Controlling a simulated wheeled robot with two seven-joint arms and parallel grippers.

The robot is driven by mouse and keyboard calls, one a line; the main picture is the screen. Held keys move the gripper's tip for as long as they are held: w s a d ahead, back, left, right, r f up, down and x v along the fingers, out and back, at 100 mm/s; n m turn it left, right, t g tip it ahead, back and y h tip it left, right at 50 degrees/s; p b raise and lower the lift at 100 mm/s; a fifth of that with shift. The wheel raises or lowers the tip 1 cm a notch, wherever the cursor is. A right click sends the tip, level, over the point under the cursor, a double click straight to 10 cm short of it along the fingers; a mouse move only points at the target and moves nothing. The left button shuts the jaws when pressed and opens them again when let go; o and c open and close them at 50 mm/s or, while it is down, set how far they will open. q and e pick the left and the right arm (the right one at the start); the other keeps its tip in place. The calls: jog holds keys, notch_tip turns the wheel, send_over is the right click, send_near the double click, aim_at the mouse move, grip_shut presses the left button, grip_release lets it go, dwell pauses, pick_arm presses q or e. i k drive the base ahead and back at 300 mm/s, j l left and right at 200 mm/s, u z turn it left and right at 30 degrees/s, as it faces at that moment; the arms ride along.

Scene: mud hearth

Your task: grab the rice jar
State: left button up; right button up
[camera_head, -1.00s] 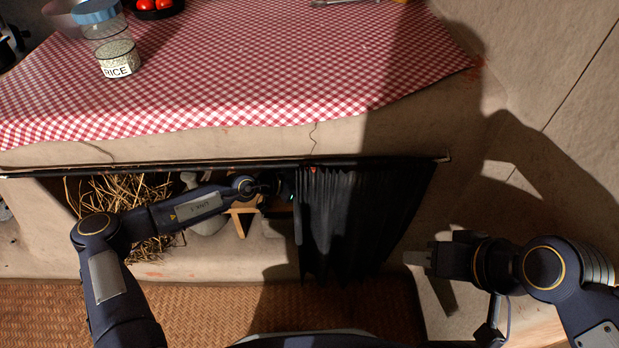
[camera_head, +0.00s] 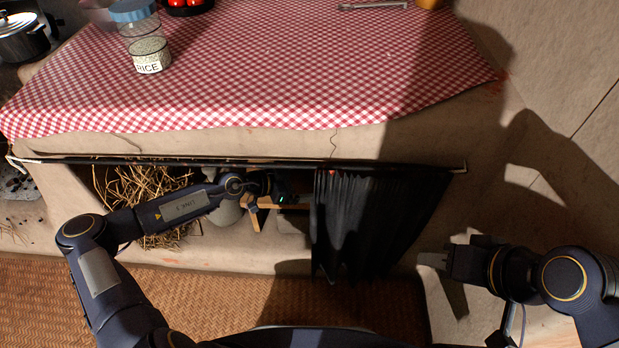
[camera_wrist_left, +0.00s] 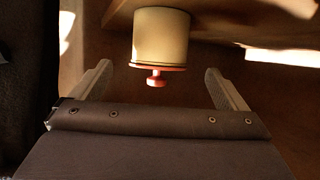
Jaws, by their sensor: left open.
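The rice jar (camera_head: 150,48) stands upright on the checked cloth at the upper left of the head view. It is clear glass with a blue lid, pale grains inside and a white RICE label. My left gripper (camera_head: 284,197) is well below it, at the opening under the counter beside the dark curtain.
A cream canister (camera_wrist_left: 161,36) with a red knob lies ahead of the left fingers. The counter edge, a rod and a black curtain (camera_head: 365,220) border the opening. A bowl of tomatoes (camera_head: 187,6) stands near the jar, and a pot (camera_head: 22,38) at far left. The cloth's middle is clear.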

aim_at(145, 40)
jog(key=k+j, duration=0.1)
jog(key=j, duration=0.25)
jog(key=k+j, duration=0.1)
jog(key=j, duration=0.25)
jog(key=k+j, duration=0.1)
jog(key=j, duration=0.2)
jog(key=k+j, duration=0.1)
jog(key=j, duration=0.25)
